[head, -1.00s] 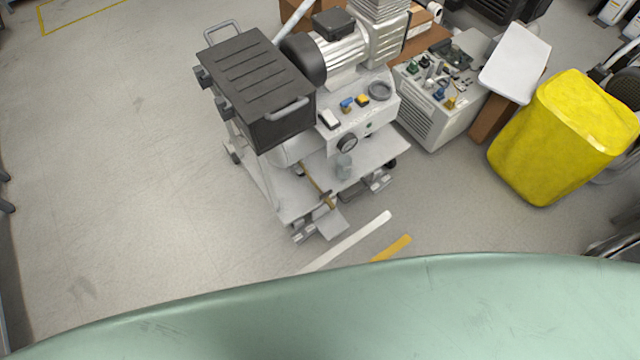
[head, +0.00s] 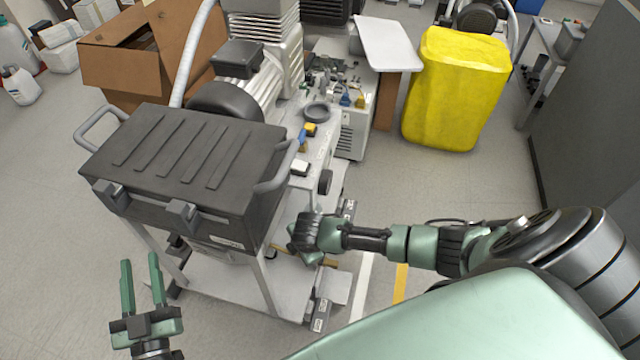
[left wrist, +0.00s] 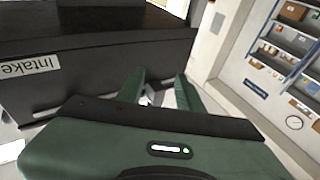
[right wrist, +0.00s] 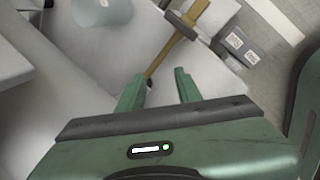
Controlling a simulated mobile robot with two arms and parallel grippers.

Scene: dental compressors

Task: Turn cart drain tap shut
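The cart (head: 215,282) stands in the head view with a dark ribbed box on top and a white lower shelf. In the right wrist view a brass-coloured rod with a grey crosspiece (right wrist: 180,28) lies low by the shelf; it looks like the drain tap, but I cannot tell its setting. My right gripper (right wrist: 160,73) is open and empty, with the rod's near end just beyond its fingertips; contact is unclear. In the head view the right hand is at the cart's front right. My left gripper (head: 140,259) is open and empty, left of the cart.
The dark box (head: 185,155) has side handles and overhangs the shelf. Its "Intake" label (left wrist: 28,68) shows in the left wrist view. A yellow container (head: 455,90) and a cardboard box (head: 140,50) stand behind.

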